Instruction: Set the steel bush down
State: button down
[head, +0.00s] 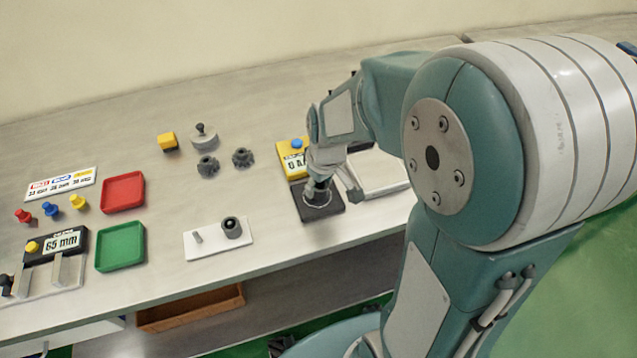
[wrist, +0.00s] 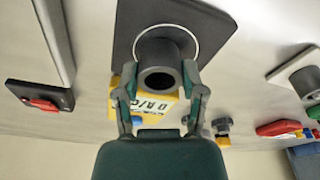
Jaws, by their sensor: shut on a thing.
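The steel bush is a dark grey hollow cylinder (wrist: 158,50). It stands upright between the fingers of my gripper (wrist: 160,88), which is shut on it. The bush is over a black square pad with a thin white ring (wrist: 125,45), and lies largely within the ring as seen from the wrist. I cannot tell whether its bottom touches the pad. In the head view my gripper (head: 319,180) is low over the same black pad (head: 335,209), and hides most of the bush.
A yellow gauge block (head: 290,165) with a blue knob is just behind the pad. A pale tray (head: 380,172) lies to the right. A white plate (head: 205,243) with a pin and another dark bush (head: 232,228) is to the left. Red (head: 123,192) and green (head: 121,247) trays stand farther left.

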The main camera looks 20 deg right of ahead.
aim_at(322, 191)
jog(key=shift+c, duration=1.7)
grip_release()
jog(key=shift+a+f, duration=0.1)
jog(key=shift+o, duration=0.9)
jog(key=shift+a, duration=0.4)
jog(key=shift+d, duration=0.15)
jog(key=shift+d+r, duration=0.1)
jog(key=shift+r, duration=0.15)
notch_tip(322, 191, up, 12)
jog(key=s, duration=0.2)
jog(key=s+r+m+t, duration=0.3)
jog(key=s+m+t, duration=0.1)
jog(key=s, duration=0.8)
jog(key=shift+s+r+h, duration=0.15)
jog(key=shift+h, duration=0.25)
